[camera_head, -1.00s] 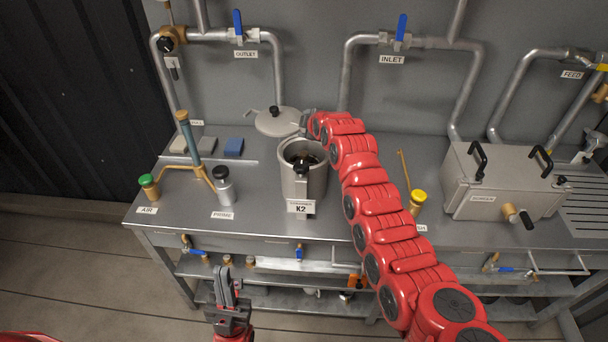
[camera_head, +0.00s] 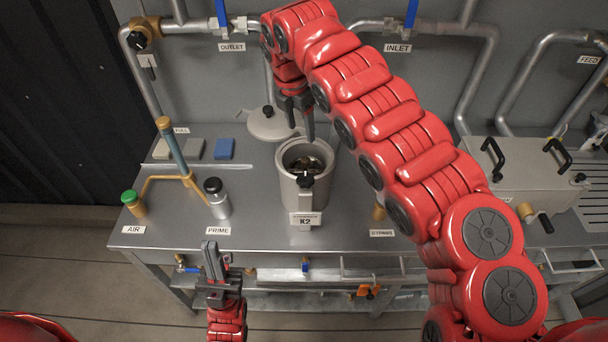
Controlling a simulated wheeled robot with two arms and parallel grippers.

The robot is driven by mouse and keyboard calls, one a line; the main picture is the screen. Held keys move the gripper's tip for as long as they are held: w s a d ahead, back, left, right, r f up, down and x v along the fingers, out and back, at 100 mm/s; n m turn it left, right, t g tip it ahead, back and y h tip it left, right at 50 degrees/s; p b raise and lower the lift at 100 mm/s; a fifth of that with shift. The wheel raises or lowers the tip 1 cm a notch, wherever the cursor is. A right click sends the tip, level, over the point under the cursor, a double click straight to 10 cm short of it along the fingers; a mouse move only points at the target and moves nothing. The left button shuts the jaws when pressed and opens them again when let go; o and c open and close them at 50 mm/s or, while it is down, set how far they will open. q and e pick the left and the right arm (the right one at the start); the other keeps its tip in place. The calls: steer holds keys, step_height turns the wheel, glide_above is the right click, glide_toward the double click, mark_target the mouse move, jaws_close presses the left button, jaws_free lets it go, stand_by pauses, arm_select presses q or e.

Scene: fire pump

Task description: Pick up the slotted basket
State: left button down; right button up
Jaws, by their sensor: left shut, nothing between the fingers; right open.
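The grey strainer pot labelled K2 (camera_head: 322,190) stands open on the bench. Something dark and brownish (camera_head: 307,162) shows inside it; this may be the slotted basket, but its slots and handle cannot be made out. The pot's round grey lid (camera_head: 262,128) is off to the back left, with a black knob. My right gripper (camera_head: 300,132) is open and empty, its fingers pointing down above and behind the pot's mouth. My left gripper (camera_head: 210,246) is shut and empty, low at the bench's front edge.
A steel box (camera_head: 508,185) stands at the right. Pipes run along the wall.

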mark_target(305, 159)
steer(key=f, duration=0.3)
steer(key=w+f+p, duration=0.1)
steer(key=f, duration=0.1)
steer(key=f+p, duration=0.1)
steer(key=f, duration=0.2)
steer(key=shift+w+d+f, duration=0.15)
steer(key=shift+d+f, duration=0.15)
steer(key=shift+d, duration=0.05)
step_height(305, 159, down, 4)
steer(key=shift+w+d+r+p, duration=0.1)
steer(key=shift+w+p, duration=0.05)
steer(key=shift+p, duration=1.1)
steer(key=shift+w+d+f, duration=0.15)
steer(key=shift+w+f, duration=0.05)
steer(key=shift+f, duration=0.6)
jaws_close()
